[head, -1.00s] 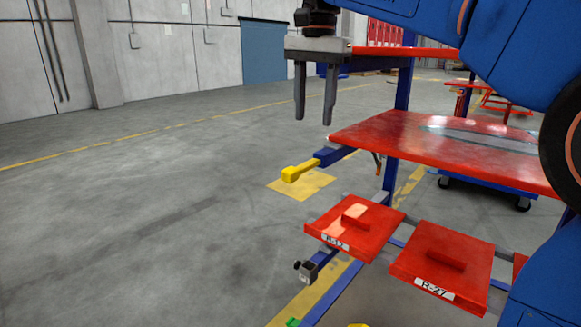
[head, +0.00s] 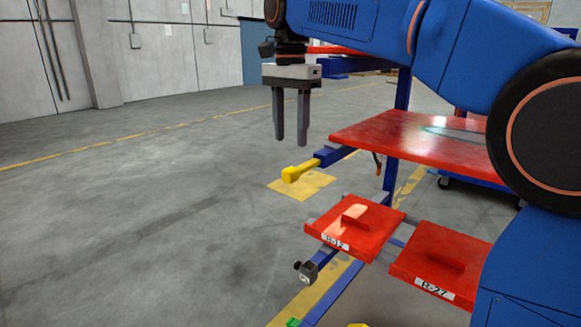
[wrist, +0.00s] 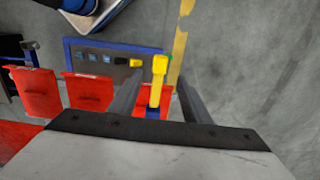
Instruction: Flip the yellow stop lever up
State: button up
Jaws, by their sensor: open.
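The yellow stop lever (head: 300,171) sticks out roughly level from the end of a blue arm (head: 335,155) on the rack, in the head view. In the wrist view the lever (wrist: 158,85) lies between my two fingers as seen from above. My gripper (head: 290,142) is open and empty, with its fingers pointing down. In the head view the fingertips show a little above the lever, apart from it. The exact height gap is hard to tell. It also shows in the wrist view (wrist: 158,92).
Red plates marked R-12 (head: 342,240) and R-27 (head: 420,281) sit low on the rack. A red shelf (head: 410,135) is right of the lever. The wrist view shows a blue-framed panel (wrist: 95,45) with several small blocks. The floor at left is clear.

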aim_at(291, 169)
notch_tip(291, 169, down, 9)
jog(key=shift+f, duration=0.15)
jog(key=shift+c, duration=0.6)
grip_shut()
